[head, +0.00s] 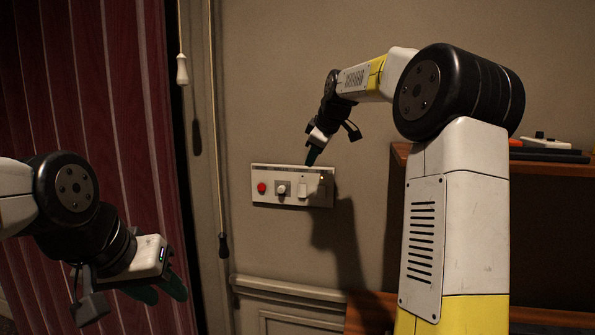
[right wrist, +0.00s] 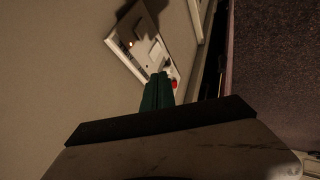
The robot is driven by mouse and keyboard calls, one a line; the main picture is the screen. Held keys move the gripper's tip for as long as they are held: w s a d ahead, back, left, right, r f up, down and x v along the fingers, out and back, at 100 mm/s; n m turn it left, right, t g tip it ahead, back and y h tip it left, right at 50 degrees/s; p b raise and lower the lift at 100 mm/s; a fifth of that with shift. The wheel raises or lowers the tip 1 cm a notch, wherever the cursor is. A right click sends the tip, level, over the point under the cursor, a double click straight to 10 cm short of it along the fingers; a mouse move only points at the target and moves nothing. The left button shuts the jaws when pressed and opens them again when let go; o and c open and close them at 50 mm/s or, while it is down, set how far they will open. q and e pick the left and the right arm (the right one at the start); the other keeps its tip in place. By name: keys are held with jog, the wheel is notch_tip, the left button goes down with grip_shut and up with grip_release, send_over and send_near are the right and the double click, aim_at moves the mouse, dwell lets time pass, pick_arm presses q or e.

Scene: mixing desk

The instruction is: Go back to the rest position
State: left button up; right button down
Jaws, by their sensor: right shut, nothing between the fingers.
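My right gripper (head: 312,156) is shut and empty, with its green fingertips in front of the upper right part of a white wall panel (head: 291,203). The panel carries a red button (head: 262,188), a round knob (head: 282,189) and a white rocker switch (head: 303,189). In the right wrist view the shut green fingers (right wrist: 158,90) point at the panel (right wrist: 125,50) and overlap its edge; I cannot tell whether they touch it. My left gripper (head: 160,288) hangs at the lower left in front of the curtain, its green fingers partly hidden by its body.
A dark red curtain (head: 90,90) covers the left. Two cords hang beside it, one with a pale pull (head: 182,70), one with a dark pull (head: 223,246). A wooden shelf (head: 400,153) with small items stands behind my right arm. Bare wall surrounds the panel.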

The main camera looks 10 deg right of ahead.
jog(key=shift+s+d+r, duration=0.15)
jog(key=shift+s+r, duration=0.1)
jog(key=shift+r, duration=0.2)
jog(key=s+a+f+m, duration=0.1)
jog(key=s+f+m, duration=0.2)
jog(key=s, duration=0.9)
jog(key=s+a+f+m, duration=0.1)
jog(key=s+f+m, duration=0.3)
jog(key=s, duration=0.9)
jog(key=s+a+f+m+g, duration=0.1)
jog(key=s+f+m, duration=0.3)
jog(key=s, duration=0.9)
notch_tip(320, 180, down, 3)
jog(key=shift+a+r, duration=0.15)
